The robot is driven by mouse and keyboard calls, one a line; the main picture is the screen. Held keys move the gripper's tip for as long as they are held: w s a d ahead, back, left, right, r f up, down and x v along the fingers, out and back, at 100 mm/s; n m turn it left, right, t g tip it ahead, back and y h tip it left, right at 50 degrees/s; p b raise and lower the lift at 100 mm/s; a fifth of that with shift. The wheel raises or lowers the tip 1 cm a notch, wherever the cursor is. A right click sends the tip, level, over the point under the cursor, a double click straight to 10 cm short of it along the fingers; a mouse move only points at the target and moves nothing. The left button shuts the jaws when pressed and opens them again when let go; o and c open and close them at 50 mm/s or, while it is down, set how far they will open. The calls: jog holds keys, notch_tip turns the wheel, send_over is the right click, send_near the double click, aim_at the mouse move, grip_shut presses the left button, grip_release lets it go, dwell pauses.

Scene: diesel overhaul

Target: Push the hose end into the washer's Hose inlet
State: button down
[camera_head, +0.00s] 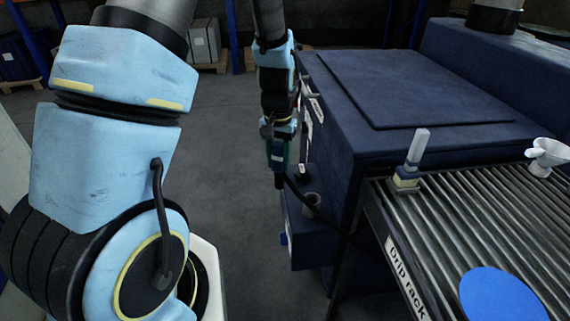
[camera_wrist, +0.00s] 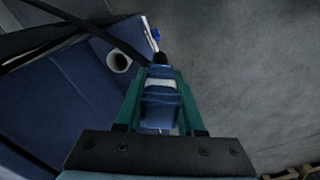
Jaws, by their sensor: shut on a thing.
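My gripper (camera_head: 278,150) points down beside the left side of the dark blue washer (camera_head: 345,125). Its green fingers (camera_wrist: 158,85) are shut on the blue hose end (camera_wrist: 160,108), which has a pale band and a dark tip. A round, light-rimmed opening (camera_wrist: 118,62), apparently the Hose inlet, lies left of the hose end in the wrist view. It also shows as a grey ring (camera_head: 311,201) on a low ledge in the head view. The hose end is apart from it.
The slatted drip rack (camera_head: 392,245) stands at the right. It bears a blue disc (camera_head: 500,295), a white part (camera_head: 546,155) and an upright pale-handled piece (camera_head: 417,150). Grey floor (camera_head: 230,215) is clear left of the washer.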

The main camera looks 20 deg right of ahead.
jog(key=s+d+f+b, duration=0.2)
jog(key=d, duration=0.7)
jog(key=shift+s+f+b, duration=0.15)
jog(key=shift+f+b, duration=0.15)
jog(key=shift+d, duration=0.15)
jog(key=shift+f, duration=0.25)
dwell(0.6)
jog(key=shift+f, duration=0.4)
jog(key=shift+f+b, duration=0.9)
jog(key=shift+f, duration=0.1)
jog(key=shift+f+b, duration=0.4)
jog(key=shift+f, duration=0.3)
jog(key=shift+f+b, duration=0.65)
jog(key=shift+f, duration=0.4)
